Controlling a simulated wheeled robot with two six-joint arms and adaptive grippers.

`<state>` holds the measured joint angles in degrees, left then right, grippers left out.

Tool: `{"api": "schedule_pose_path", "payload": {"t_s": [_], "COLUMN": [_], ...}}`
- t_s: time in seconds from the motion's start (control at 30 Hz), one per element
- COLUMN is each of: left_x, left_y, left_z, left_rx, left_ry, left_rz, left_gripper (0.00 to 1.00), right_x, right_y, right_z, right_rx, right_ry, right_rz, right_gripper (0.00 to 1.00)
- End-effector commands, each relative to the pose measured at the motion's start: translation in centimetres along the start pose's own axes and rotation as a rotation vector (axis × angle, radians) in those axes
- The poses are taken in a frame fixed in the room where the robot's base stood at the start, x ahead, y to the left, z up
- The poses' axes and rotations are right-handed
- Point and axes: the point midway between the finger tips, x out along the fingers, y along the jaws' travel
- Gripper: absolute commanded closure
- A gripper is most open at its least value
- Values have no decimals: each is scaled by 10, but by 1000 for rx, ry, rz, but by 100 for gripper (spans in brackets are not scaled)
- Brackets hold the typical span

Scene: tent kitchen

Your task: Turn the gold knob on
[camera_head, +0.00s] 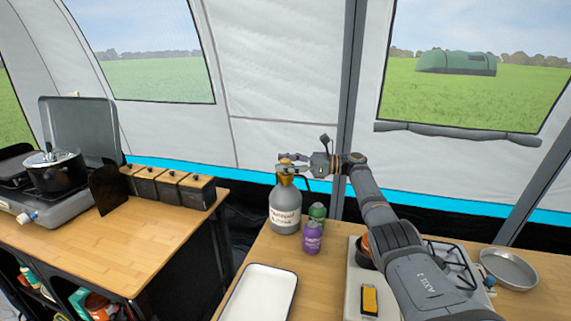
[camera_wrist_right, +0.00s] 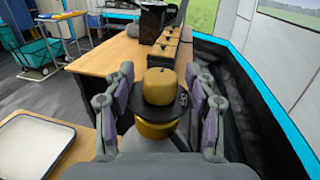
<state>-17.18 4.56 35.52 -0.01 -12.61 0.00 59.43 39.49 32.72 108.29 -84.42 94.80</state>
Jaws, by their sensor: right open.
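The gold knob (camera_head: 285,163) is on top of a grey gas bottle (camera_head: 285,208) that stands on the right-hand table. In the right wrist view the knob (camera_wrist_right: 160,86) sits upright between the two fingers, with a dark disc around it just below its top. My right gripper (camera_head: 289,169) is at the bottle's top, its fingers on either side of the knob. In the wrist view my right gripper (camera_wrist_right: 160,92) is open, with a gap visible between each finger pad and the knob. My left gripper is not in view.
A purple canister (camera_head: 312,238) and a green one (camera_head: 317,212) stand close right of the bottle. A white tray (camera_head: 254,300) lies in front. A stove (camera_head: 354,297) is under my right arm. A gap separates the left table (camera_head: 75,246).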

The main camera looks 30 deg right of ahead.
Motion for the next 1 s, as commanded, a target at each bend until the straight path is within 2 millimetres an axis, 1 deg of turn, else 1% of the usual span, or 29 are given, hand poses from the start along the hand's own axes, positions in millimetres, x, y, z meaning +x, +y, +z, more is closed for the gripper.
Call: {"api": "schedule_pose_path", "payload": {"t_s": [0.17, 0.27, 0.5, 0.6, 0.8, 1.0], "left_x": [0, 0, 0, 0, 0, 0], "left_y": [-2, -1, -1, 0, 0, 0], "left_z": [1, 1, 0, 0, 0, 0], "left_rx": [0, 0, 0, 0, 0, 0], "left_ry": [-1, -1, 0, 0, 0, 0], "left_rz": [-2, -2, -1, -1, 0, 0], "left_gripper": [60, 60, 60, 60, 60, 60], "right_x": [-4, -18, -79, -101, -118, -120], "right_y": [0, 0, -1, -1, -1, 0], "right_z": [0, -1, 0, 1, 0, 0], "right_rx": [0, 1, 1, 1, 0, 0], "right_ry": [1, 2, 1, -1, 0, 0], "right_rz": [0, -2, -5, -3, -1, 0], "right_gripper": [44, 44, 44, 44, 44, 44]}}
